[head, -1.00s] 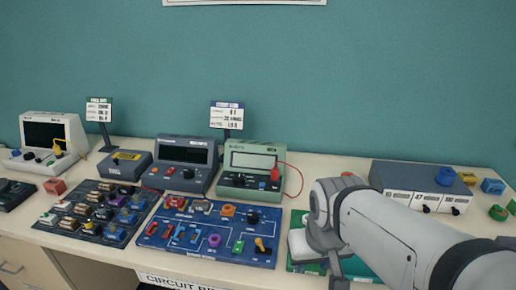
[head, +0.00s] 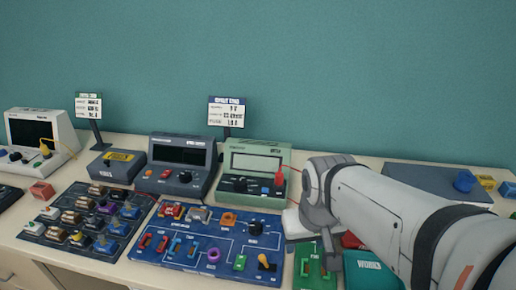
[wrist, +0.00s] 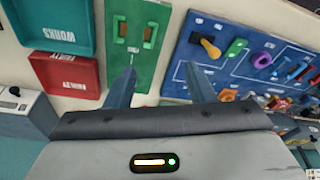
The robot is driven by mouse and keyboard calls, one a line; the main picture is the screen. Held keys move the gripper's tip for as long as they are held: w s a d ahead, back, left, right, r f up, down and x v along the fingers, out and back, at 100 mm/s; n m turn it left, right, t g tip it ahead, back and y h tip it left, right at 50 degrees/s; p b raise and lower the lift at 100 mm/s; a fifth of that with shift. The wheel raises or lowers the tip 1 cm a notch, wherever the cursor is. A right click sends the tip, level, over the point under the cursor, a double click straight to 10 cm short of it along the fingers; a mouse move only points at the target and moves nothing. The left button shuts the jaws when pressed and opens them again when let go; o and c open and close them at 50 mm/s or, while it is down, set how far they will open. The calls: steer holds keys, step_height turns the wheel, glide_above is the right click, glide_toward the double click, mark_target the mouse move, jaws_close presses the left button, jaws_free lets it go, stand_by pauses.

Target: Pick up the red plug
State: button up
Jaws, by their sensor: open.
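The red plug (head: 279,179) stands at the front right of the green meter (head: 260,158) in the head view, with a thin red lead beside it. I cannot make out the plug in the wrist view. My gripper's open, empty fingers (wrist: 158,76) show in the wrist view over the bench between the green board (wrist: 137,35) and the blue circuit board (wrist: 225,75). In the head view my wrist is right of and nearer than the plug, and hides my fingertips.
A teal tray marked WORKS (head: 372,272) and a red tray marked FAULTY (wrist: 66,80) lie beside the green board. A dark grey meter (head: 181,164) stands left of the green one, and a sign (head: 226,110) behind. A blue knob (head: 464,181) is far right.

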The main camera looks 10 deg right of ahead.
steer(key=w+r+n+p, duration=0.1)
steer(key=w+r+p, duration=0.25)
steer(key=w, duration=0.35)
steer(key=n+g+p, duration=0.3)
steer(key=p, duration=0.5)
glide_above(279, 173)
steer(key=shift+s+d+f, duration=0.1)
steer(key=shift+f, duration=0.15)
steer(key=shift+w+f, duration=0.2)
steer(key=f+p, duration=0.1)
steer(key=f, duration=0.1)
steer(key=f+p, duration=0.1)
steer(key=f, duration=0.2)
steer(key=f+p, duration=0.1)
steer(key=f, duration=0.2)
steer(key=shift+w, duration=0.25)
steer(key=shift+c, duration=0.4)
jaws_close()
steer(key=shift+r, duration=0.1)
